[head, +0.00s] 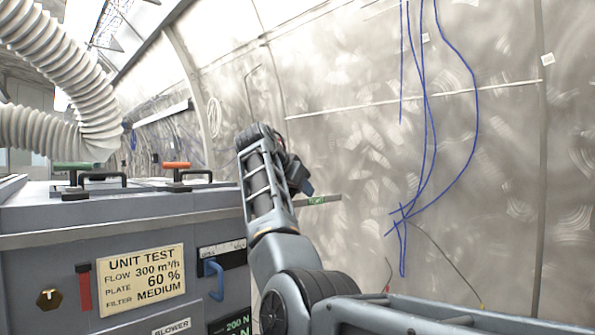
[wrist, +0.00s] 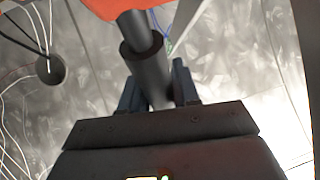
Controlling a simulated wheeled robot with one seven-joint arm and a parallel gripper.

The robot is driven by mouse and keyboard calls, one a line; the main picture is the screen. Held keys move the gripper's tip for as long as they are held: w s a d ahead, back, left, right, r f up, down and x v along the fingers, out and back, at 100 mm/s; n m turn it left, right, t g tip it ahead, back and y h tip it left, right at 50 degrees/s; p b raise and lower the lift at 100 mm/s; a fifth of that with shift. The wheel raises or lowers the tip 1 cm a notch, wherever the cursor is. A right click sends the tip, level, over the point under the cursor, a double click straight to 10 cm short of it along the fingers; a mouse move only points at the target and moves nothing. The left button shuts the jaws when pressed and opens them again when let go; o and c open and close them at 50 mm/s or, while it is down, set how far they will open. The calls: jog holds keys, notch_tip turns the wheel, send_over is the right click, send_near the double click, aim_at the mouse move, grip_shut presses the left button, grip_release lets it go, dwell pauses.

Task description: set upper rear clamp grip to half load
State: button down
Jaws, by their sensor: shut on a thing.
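In the wrist view, a dark cylindrical grip (wrist: 142,50) on a thinner rod runs between the two blue-grey fingers of my gripper (wrist: 156,92). My gripper is shut on this grip. An orange-red part (wrist: 118,6) is at the top edge, by the rod. In the head view, my gripper (head: 302,184) is at the right end of the grey cabinet (head: 120,235), and my wrist hides the grip there. A grey bar (head: 328,200) with a green label sticks out just right of my gripper. I cannot read a load setting on the grip.
On the cabinet top are a green-handled clamp (head: 73,166) and an orange-handled clamp (head: 177,166). The cabinet front has a UNIT TEST plate (head: 142,279) and a blue handle (head: 214,278). White hoses (head: 75,75) hang at the left. Blue cables (head: 428,130) run along the wall.

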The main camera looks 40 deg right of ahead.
jog(key=shift+d+f+y+p, duration=0.3)
jog(key=shift+f+y+p, duration=0.25)
jog(key=shift+y+p, duration=0.25)
jog(key=c, duration=0.9)
grip_release()
jog(key=shift+f, duration=0.1)
jog(key=shift+b+v, duration=0.9)
jog(key=shift+v, duration=3)
